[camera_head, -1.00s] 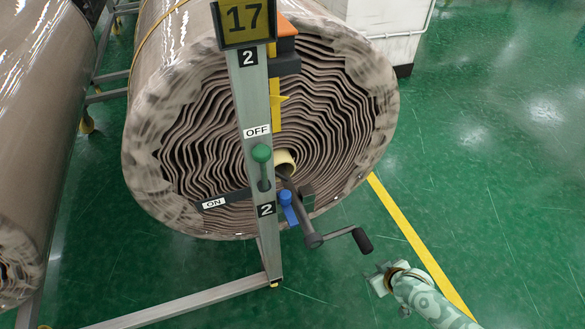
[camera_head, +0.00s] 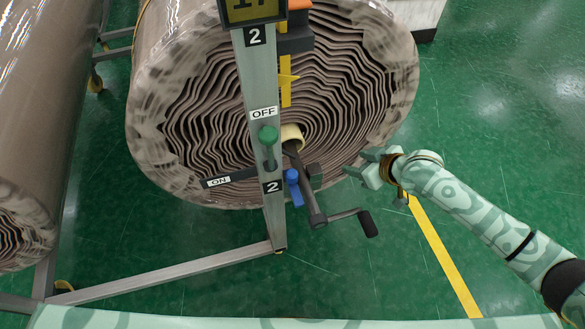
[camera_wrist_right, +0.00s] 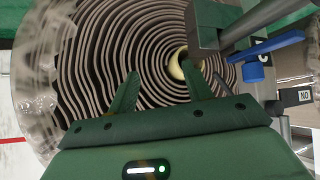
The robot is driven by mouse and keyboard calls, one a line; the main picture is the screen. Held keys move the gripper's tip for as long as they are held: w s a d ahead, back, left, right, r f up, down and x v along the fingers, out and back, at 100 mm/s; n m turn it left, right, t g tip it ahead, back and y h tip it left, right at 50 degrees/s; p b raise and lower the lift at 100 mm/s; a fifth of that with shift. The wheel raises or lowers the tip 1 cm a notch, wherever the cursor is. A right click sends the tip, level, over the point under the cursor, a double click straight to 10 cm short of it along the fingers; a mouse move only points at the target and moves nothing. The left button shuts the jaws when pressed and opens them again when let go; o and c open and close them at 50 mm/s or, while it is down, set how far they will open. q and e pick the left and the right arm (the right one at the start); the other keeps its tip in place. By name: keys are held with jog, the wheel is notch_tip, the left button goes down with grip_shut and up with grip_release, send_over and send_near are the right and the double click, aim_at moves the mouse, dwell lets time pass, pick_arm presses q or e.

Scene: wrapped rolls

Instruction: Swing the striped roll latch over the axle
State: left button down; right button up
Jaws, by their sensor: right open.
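The roll (camera_head: 350,80), its end face striped by wavy layers, hangs behind a grey upright post (camera_head: 257,90). The axle end shows as a cream core tube (camera_head: 291,134) beside the post; it also shows in the wrist view (camera_wrist_right: 177,68). A green-knobbed lever (camera_head: 268,136) stands at the post, knob up, just below the OFF label. A blue handle (camera_head: 292,187) hangs below the axle and appears at right in the wrist view (camera_wrist_right: 255,72). I cannot tell which part is the latch. My right gripper (camera_head: 366,165) is open and empty, right of the axle, facing the roll. My left gripper is out of view.
A black-handled crank (camera_head: 345,216) sticks out below the axle, between the post and my right arm. A dark bar with the ON label (camera_head: 217,182) is left of the post. Green floor at right is free.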

jog(key=s+a+r+n+g+y, duration=0.2)
jog(key=s+a+r, duration=0.2)
jog(key=r, duration=0.4)
jog(key=n+g+p, duration=0.1)
jog(key=n+g, duration=0.1)
send_near(293, 173)
jog(key=b+x, duration=0.6)
jog(key=x, duration=0.4)
jog(key=shift+a+f, duration=0.1)
jog(key=shift+f, duration=0.05)
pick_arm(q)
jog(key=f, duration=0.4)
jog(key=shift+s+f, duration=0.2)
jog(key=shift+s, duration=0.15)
pick_arm(e)
jog(key=shift+c, duration=0.3)
grip_shut()
